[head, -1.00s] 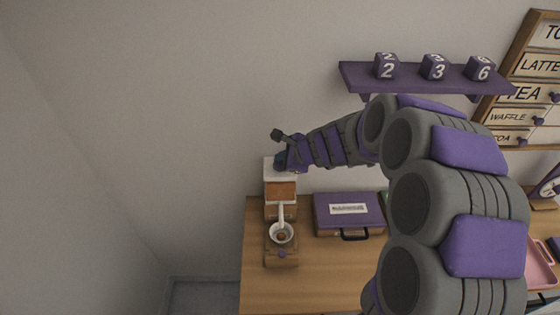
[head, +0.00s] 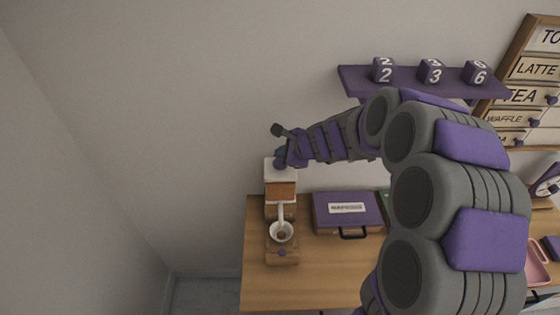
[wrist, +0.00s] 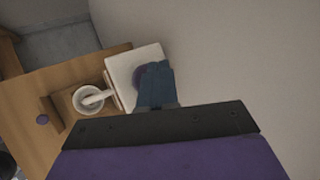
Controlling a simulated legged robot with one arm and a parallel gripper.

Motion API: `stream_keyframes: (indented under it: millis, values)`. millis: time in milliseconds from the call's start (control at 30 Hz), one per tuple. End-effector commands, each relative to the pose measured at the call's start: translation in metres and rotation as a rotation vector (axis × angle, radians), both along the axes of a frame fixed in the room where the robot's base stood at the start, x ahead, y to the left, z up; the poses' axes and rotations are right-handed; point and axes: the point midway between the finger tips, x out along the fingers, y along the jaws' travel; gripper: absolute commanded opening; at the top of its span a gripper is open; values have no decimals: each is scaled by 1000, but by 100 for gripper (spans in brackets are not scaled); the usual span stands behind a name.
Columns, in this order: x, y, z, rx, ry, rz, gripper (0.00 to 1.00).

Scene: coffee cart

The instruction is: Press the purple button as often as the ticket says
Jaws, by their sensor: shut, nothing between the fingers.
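A coffee grinder stands at the left end of the wooden counter, with a white top (wrist: 122,68) and a wooden body (head: 281,189). A round purple button (wrist: 139,76) sits on the white top, partly hidden by my fingers. A smaller purple knob (head: 282,253) is on the front of the grinder's base; it also shows in the wrist view (wrist: 41,119). My gripper (wrist: 155,68) is shut and empty, its blue fingertips over the edge of the button. In the head view my gripper (head: 280,156) is at the grinder's top. I cannot tell whether it touches. No ticket is readable.
A white cup (head: 281,232) sits at the grinder's front. A purple case (head: 347,222) with a label lies to the right. A purple shelf (head: 408,88) with numbered cubes hangs above, beside a menu board (head: 535,70). My arm hides the counter's middle.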

Motion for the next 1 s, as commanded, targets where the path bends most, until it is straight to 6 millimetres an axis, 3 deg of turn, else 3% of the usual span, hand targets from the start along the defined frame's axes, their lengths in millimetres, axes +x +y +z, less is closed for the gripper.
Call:
stream_keyframes:
  millis: [500,1000]
  values:
    - [0,0,47,0,-1,-1,0]
    - [0,0,48,0,0,0,0]
